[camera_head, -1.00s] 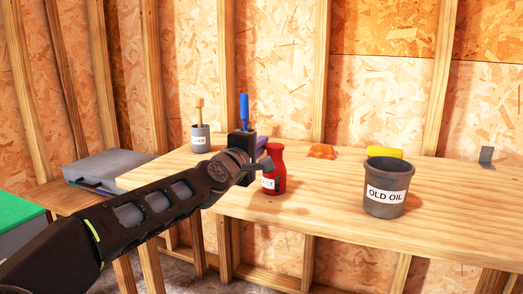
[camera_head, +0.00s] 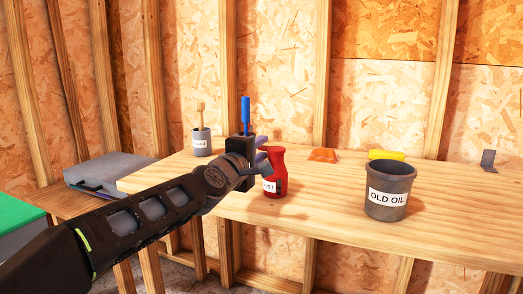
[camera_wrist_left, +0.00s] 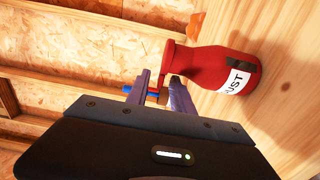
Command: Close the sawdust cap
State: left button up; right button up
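The red sawdust bottle (camera_head: 273,160) stands upright on the wooden bench, its white label partly readable as "UST". In the left wrist view the bottle (camera_wrist_left: 207,66) lies sideways in the picture, with its neck and mouth towards the fingers. My left gripper (camera_head: 263,156) is beside the bottle's upper left. Its two purple fingers (camera_wrist_left: 160,92) are apart, close to the mouth but not around the bottle. My right gripper is in neither view.
A grey "OLD OIL" bucket (camera_head: 389,190) stands to the right on the bench (camera_head: 330,205). Orange (camera_head: 323,155) and yellow (camera_head: 386,154) items lie further back.

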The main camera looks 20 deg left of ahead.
pick_arm(q)
jog(key=s+b, duration=0.1)
jog(key=s, duration=0.5)
jog(key=shift+s+a, duration=0.2)
jog(key=shift+s, duration=0.05)
